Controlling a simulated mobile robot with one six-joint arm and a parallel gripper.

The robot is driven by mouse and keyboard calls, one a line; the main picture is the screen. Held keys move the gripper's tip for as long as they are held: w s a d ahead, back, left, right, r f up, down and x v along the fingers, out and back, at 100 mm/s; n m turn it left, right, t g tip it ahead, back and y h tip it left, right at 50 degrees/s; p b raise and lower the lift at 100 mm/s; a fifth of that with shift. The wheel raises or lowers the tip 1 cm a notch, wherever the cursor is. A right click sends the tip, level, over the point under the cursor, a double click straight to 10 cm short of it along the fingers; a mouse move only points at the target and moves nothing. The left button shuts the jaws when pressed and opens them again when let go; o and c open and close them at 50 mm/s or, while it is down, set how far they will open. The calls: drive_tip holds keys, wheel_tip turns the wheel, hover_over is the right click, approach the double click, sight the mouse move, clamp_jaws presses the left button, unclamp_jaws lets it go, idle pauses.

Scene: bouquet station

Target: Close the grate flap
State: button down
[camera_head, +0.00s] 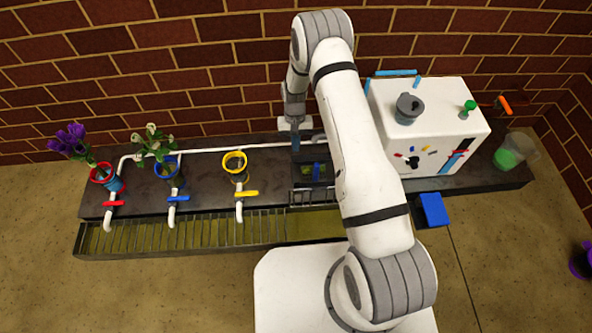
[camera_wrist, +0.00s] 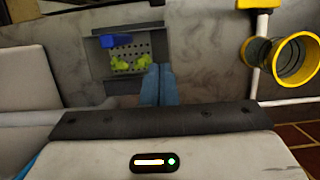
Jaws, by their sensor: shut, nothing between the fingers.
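The grate flap (camera_head: 313,195) is a small barred panel at the right end of the trough's grate. It appears raised along the bench's front edge, with the olive trough (camera_head: 315,225) uncovered in front of it. My gripper (camera_head: 296,147) points down behind the flap, near the back of the bench and apart from it. In the wrist view its blue fingers (camera_wrist: 157,84) are together and empty, beside a recessed basin (camera_wrist: 98,62). I cannot make out the flap in the wrist view.
The basin holds yellow-green pieces (camera_wrist: 130,63) and a blue object (camera_wrist: 120,41). A yellow pot (camera_head: 235,164) stands left of my gripper, with a yellow-handled tap (camera_head: 244,194). A white machine (camera_head: 440,120) stands right. My arm crosses the bench beside the flap.

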drive_tip(key=b+x, duration=0.3)
drive_tip(key=x, duration=0.8)
drive_tip(key=shift+b, duration=0.4)
drive_tip(key=shift+s+r, duration=0.2)
drive_tip(key=shift+s, duration=0.4)
drive_tip(key=shift+s+r, duration=0.2)
drive_tip(key=shift+s, duration=0.4)
drive_tip(key=shift+s+r+b, duration=0.1)
drive_tip(key=shift+s+b, duration=0.25)
drive_tip(key=shift+s, duration=0.35)
drive_tip(key=shift+a, duration=0.15)
